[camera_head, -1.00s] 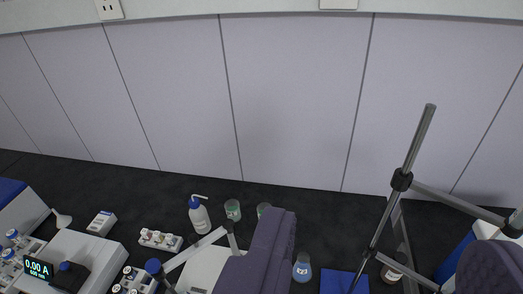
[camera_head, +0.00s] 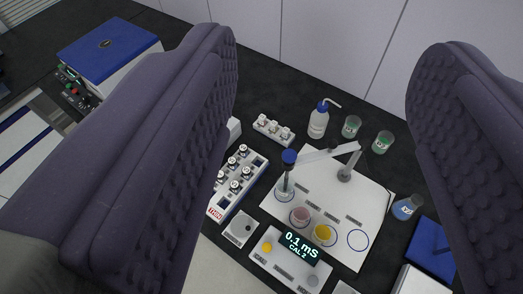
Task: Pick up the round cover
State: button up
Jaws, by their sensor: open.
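My gripper (camera_head: 322,48) shows as two thick purple-grey padded fingers, one at the left and one at the right of the picture. They are wide apart with nothing between their tips. Beyond and below them lies a black bench with lab gear. I cannot pick out the round cover for certain. A small pale square unit with a round disc on top (camera_head: 240,228) sits left of the display meter, but I cannot tell whether that disc is a cover. The left finger hides part of the bench.
A white board (camera_head: 377,203) carries a probe arm and small cups. A meter reading 0.1 mS (camera_head: 288,260) stands in front. Around it are a vial rack (camera_head: 238,180), a wash bottle (camera_head: 319,121), beakers (camera_head: 383,142) and a blue box (camera_head: 432,248).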

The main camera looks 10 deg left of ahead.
aim_at(242, 226)
jog(key=k+j, duration=0.25)
jog(key=k, duration=0.15)
jog(key=k+j, duration=0.2)
jog(key=k, duration=0.2)
jog(key=z, duration=0.3)
jog(key=u, duration=0.35)
jog(key=i+j, duration=0.2)
jog(key=i, duration=0.5)
jog(key=i+j+u, duration=0.15)
jog(key=i, duration=0.55)
